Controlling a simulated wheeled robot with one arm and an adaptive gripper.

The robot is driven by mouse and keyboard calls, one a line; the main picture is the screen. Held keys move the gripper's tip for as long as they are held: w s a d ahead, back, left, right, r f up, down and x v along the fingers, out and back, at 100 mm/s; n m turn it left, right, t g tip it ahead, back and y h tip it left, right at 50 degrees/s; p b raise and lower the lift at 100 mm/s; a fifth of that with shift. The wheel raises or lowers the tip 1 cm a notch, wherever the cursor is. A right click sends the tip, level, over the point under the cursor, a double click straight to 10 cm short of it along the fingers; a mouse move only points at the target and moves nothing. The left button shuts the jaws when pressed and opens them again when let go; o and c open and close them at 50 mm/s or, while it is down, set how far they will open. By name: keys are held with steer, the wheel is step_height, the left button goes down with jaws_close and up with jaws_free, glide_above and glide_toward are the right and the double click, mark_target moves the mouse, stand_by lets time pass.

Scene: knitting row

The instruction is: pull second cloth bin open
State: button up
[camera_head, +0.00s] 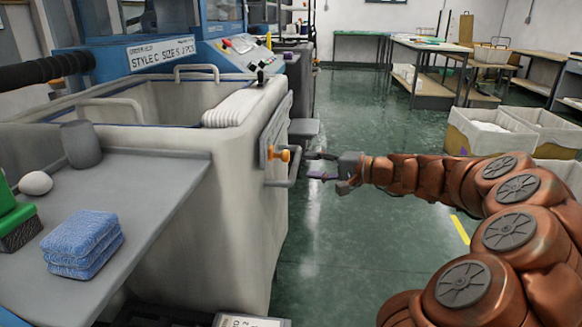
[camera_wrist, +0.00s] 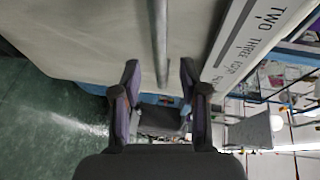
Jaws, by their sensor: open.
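A large cream cloth bin (camera_head: 235,190) stands under the blue machine in the head view, with folded white cloth (camera_head: 245,103) at its top. My gripper (camera_head: 315,166) is open and empty just right of the handle, apparently with a small gap. In the wrist view the handle bar (camera_wrist: 160,40) runs toward the space between my open fingertips (camera_wrist: 160,65); I cannot tell its depth. A pale strip reading "TWO THREE" (camera_wrist: 250,38) lies beside it.
A grey shelf (camera_head: 150,185) with blue folded cloths (camera_head: 83,243) and a grey cup (camera_head: 80,145) adjoins the bin at left. Open green floor (camera_head: 350,125) lies to the right. White-lined crates (camera_head: 490,135) and tables (camera_head: 430,47) stand further right.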

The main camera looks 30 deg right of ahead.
mark_target(295, 161)
steer(key=b+x, duration=0.1)
steer(key=x, duration=0.4)
steer(key=shift+w+a, duration=0.2)
steer(key=shift+w, duration=0.1)
jaws_close()
stand_by(0.5)
